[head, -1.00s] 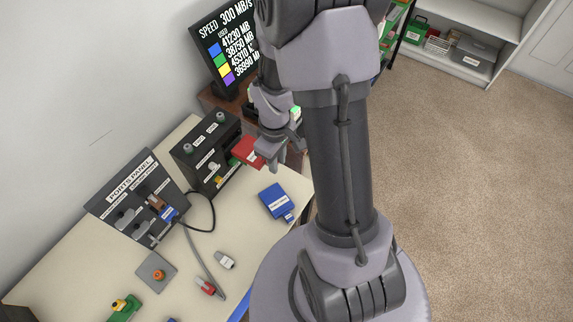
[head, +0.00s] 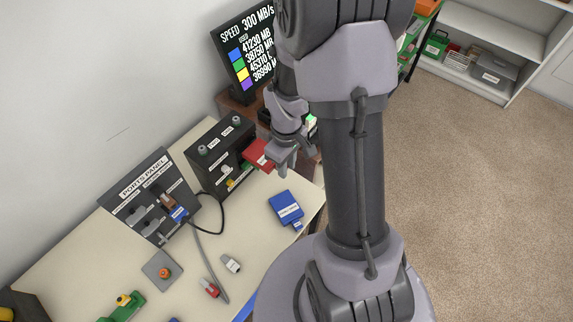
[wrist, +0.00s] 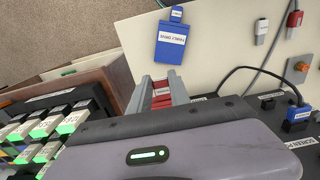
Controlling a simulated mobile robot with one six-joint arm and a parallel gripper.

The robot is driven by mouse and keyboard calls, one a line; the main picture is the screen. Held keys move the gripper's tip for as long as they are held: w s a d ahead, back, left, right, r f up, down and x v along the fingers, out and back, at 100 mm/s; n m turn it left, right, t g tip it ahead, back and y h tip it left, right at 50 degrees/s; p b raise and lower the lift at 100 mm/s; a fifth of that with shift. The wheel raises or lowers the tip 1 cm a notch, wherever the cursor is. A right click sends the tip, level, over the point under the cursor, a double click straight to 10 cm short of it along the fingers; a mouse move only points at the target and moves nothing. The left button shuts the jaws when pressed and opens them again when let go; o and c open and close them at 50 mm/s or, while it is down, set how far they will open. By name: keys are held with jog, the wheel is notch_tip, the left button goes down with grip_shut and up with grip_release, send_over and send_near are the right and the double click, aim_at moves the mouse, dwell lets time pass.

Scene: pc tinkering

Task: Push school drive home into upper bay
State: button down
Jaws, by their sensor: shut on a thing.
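A red drive (head: 258,154), which I take to be the school drive, sticks out of the right side of the black bay box (head: 210,148) at its upper slot. How deep it sits is hidden. My gripper (head: 282,160) is at its outer end, fingers pointing down. In the wrist view, my gripper (wrist: 164,88) is shut on the red drive (wrist: 161,96), which shows between the two grey fingers. No label on the red drive can be read. A green part (head: 246,166) shows just below it at the box.
A blue labelled drive (head: 286,207) lies on the table in front of the box. The ports panel (head: 150,195) with cables stands to the left.

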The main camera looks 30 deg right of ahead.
aim_at(259, 151)
jog(key=shift+w+a+p, duration=0.2)
jog(key=shift+w+a, duration=0.35)
jog(key=shift+w, duration=0.95)
jog(key=shift+w+a+p, duration=0.15)
jog(key=shift+w+a, duration=0.35)
jog(key=shift+w, duration=1.05)
jog(key=shift+w+a+p, duration=0.2)
jog(key=shift+w+a, duration=0.35)
jog(key=shift+w, duration=0.95)
jog(key=c, duration=1.2)
grip_release()
jog(key=shift+w, duration=0.1)
jog(key=shift+o, duration=0.3)
notch_tip(259, 151, up, 5)
jog(key=p, duration=0.4)
jog(key=shift+r, duration=0.1)
